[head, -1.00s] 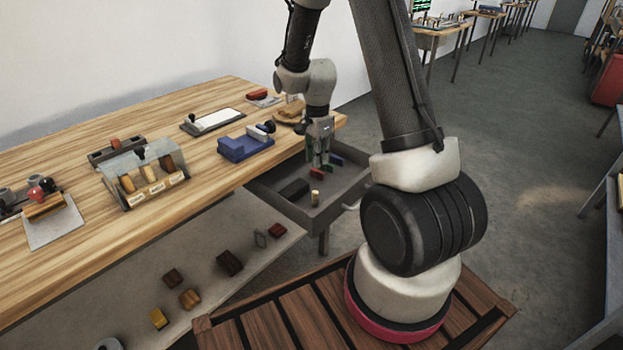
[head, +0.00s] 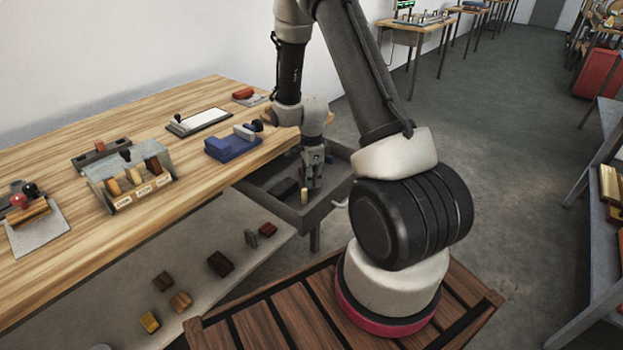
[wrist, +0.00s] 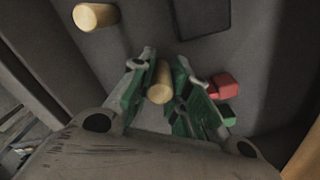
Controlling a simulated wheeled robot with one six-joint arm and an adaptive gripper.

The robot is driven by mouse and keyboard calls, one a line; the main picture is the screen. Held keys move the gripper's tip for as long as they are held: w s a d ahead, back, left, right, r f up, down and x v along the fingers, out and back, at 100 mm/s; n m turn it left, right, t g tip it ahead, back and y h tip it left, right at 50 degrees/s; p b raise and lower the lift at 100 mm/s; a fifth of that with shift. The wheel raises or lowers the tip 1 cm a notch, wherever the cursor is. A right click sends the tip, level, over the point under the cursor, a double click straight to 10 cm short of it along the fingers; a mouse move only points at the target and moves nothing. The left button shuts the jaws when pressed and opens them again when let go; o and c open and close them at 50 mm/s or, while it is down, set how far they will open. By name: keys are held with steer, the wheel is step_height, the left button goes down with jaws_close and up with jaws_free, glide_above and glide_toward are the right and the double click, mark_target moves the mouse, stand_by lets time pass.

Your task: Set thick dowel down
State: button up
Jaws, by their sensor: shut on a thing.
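My gripper (head: 313,180) is inside the open grey drawer (head: 325,207), low and pointing down. In the wrist view its green-padded fingers (wrist: 160,92) are shut on the thick dowel (wrist: 159,82), a pale wooden cylinder. The fingers hide the held dowel in the head view. I cannot tell whether its lower end touches the drawer floor. A second pale dowel (head: 304,196) stands in the drawer close to my gripper; it also shows at the upper left of the wrist view (wrist: 95,16).
A red block (wrist: 224,84) and a green block (wrist: 227,114) lie beside the fingers. A dark block (head: 285,188) lies in the drawer.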

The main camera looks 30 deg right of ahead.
steer(key=shift+f, duration=0.15)
steer(key=o, duration=0.8)
steer(key=shift+c, duration=0.2)
steer(key=s+a+r+n+t, duration=0.1)
steer(key=s+r+n, duration=0.2)
steer(key=r, duration=0.6)
steer(key=s+a+r+n, duration=0.1)
steer(key=s+r+n, duration=0.15)
steer(key=r, duration=0.75)
steer(key=s+r+n+t, duration=0.1)
steer(key=s+r+n, duration=0.2)
steer(key=r, duration=0.6)
steer(key=s+a+r+n+t, duration=0.1)
steer(key=s+r+n, duration=0.3)
steer(key=s+n, duration=0.2)
steer(key=s+a+r+n+t, duration=0.1)
steer(key=s+r+n, duration=0.3)
steer(key=s, duration=0.6)
steer(key=shift+a+n, duration=0.2)
steer(key=shift+n, duration=0.85)
